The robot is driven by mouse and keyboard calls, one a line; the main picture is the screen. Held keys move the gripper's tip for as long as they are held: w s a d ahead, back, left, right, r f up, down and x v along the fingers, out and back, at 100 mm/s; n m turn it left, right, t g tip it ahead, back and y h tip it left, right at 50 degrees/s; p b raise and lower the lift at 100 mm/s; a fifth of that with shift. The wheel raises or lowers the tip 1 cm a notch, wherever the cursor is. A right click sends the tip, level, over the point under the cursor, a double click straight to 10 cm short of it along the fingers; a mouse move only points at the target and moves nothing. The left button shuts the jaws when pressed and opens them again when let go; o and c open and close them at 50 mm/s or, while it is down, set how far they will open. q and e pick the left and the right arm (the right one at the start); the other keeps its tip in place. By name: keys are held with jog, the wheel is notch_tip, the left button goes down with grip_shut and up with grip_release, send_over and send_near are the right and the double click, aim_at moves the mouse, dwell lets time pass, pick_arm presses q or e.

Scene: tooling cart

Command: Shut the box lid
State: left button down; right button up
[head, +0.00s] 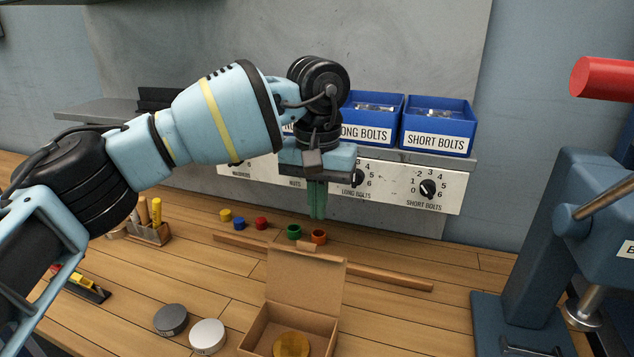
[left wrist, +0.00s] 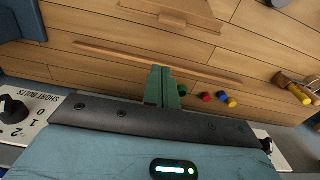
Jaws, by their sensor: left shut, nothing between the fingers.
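A small brown cardboard box (head: 257,329) stands on the wooden bench at the bottom of the head view. Its lid (head: 305,280) is open and stands up at the back. A round amber disc (head: 291,345) lies in the box. My left gripper (head: 317,216) is shut and empty, its green fingers pointing down above and behind the lid, apart from it. In the left wrist view the shut fingers (left wrist: 163,88) show over the bench, with part of the cardboard lid (left wrist: 180,12) at the top edge. My right gripper is not in view.
A grey disc (head: 171,319) and a white disc (head: 208,336) lie left of the box. A wooden strip (head: 375,277) and several coloured rings lie behind it. Blue bolt bins (head: 437,122) sit above a dial panel (head: 453,190). A blue press (head: 540,250) stands right.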

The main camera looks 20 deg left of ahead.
pick_arm(q)
jog(key=s+f+p, duration=0.1)
jog(key=s, duration=0.1)
jog(key=s+f, duration=0.1)
jog(key=shift+s+f+p, duration=0.3)
jog(key=shift+s+p, duration=0.05)
dwell(0.5)
jog(key=shift+s, duration=0.1)
